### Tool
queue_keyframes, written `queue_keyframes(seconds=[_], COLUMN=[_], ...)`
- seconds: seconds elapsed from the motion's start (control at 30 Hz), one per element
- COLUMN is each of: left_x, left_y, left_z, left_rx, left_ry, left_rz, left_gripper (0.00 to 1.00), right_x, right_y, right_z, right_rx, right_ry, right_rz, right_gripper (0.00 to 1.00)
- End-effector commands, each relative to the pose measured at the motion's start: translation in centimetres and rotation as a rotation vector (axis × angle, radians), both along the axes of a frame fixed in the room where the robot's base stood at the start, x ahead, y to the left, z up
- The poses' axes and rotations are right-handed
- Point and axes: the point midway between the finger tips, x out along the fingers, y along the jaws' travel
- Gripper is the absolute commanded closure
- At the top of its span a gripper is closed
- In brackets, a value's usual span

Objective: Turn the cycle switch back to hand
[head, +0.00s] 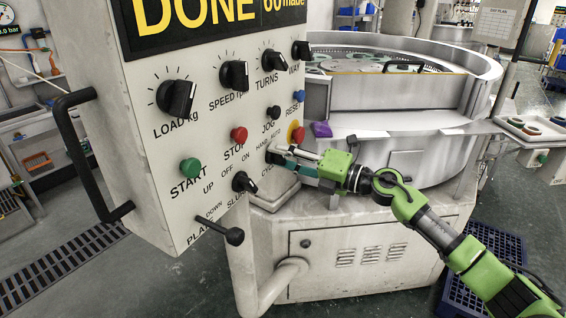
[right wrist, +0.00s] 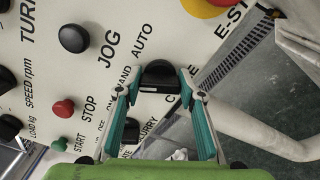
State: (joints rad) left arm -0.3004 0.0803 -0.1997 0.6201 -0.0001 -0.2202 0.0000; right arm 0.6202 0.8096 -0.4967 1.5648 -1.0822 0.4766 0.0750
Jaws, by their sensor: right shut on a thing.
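The cycle switch (right wrist: 160,74) is a black rotary knob on the pale control panel (head: 165,225). In the right wrist view it sits between the fingertips of my right gripper (right wrist: 159,80), with the HAND and AUTO lettering beside it. The right gripper is shut on the knob, one finger at each side. In the head view the right gripper (head: 283,156) reaches the panel's lower right edge and hides most of the knob. I cannot tell which word the knob points to. My left gripper is not in view.
Near the switch are the slurry knob (head: 244,182), the black jog button (head: 273,113), the red stop button (head: 239,134) and the red-and-yellow emergency stop (head: 297,134). A plate lever (head: 234,236) sticks out below. The round lapping machine (head: 400,105) stands behind.

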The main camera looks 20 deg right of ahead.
Motion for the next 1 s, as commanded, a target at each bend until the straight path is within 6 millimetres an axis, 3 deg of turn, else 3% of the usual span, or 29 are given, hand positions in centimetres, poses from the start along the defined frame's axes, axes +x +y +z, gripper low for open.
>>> queue_keyframes(seconds=[0.77,0.8,0.83,1.0], left_x=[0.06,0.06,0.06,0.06], left_y=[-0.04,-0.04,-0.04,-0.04], left_z=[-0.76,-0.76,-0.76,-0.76], left_rx=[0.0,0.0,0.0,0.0], left_ry=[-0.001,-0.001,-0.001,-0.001], left_rz=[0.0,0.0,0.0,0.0], left_gripper=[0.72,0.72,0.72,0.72], right_x=[-0.01,-0.01,-0.01,-0.01], right_y=[0.0,0.01,0.0,0.01], right_z=[-0.09,-0.1,-0.09,-0.05], right_rx=[-0.076,-0.076,-0.075,-0.074], right_ry=[-0.068,-0.067,-0.068,-0.067], right_rz=[0.0,0.0,0.001,0.0], right_gripper=[0.86,0.54,0.47,0.47])
